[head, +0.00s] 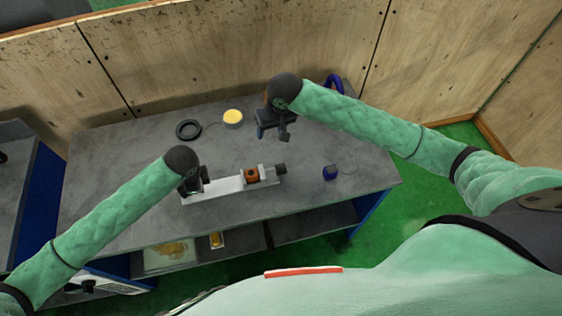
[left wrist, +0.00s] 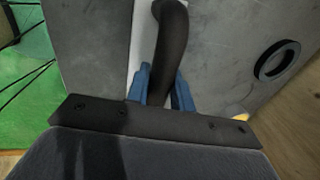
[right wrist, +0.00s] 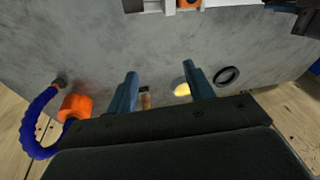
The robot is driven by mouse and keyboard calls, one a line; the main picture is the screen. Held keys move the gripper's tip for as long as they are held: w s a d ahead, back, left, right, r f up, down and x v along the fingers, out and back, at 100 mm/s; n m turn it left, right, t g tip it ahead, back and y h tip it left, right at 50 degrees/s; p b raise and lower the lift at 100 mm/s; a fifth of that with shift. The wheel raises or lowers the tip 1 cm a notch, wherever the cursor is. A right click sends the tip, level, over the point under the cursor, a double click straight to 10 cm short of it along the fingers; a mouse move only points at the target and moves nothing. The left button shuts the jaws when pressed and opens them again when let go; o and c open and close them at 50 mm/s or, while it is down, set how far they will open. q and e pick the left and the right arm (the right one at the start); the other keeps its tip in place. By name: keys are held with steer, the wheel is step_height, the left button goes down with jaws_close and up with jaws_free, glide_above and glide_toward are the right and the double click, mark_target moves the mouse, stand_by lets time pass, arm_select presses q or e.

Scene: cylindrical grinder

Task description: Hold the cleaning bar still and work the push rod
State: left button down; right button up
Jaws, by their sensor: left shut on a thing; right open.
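A long pale fixture (head: 229,185) lies on the grey table. It carries an orange block (head: 252,174) and a dark end piece (head: 281,168) on the right. At its left end my left gripper (head: 191,187) is shut on a dark curved bar; in the left wrist view the bar (left wrist: 170,45) runs between the blue fingers (left wrist: 160,88). I cannot tell cleaning bar and push rod apart by sight. My right gripper (head: 272,132) is open and empty above the table, behind the fixture; its parted fingers show in the right wrist view (right wrist: 163,88).
A black ring (head: 188,130) and a yellow-topped tin (head: 232,117) lie behind the fixture. A blue hose (head: 334,83) is at the back right, a small blue block (head: 330,172) at the right. A wooden wall (head: 200,50) closes the back. The table's left part is bare.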

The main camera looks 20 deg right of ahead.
steer(key=m+g+h, duration=0.1)
steer(key=g+h, duration=0.1)
glide_above(280, 166)
steer(key=f, duration=0.2)
steer(key=shift+m, duration=0.4)
step_height(280, 166, down, 12)
steer(key=shift+d+r, duration=0.1)
steer(key=shift+r, duration=0.1)
steer(key=shift+c, duration=0.2)
jaws_close()
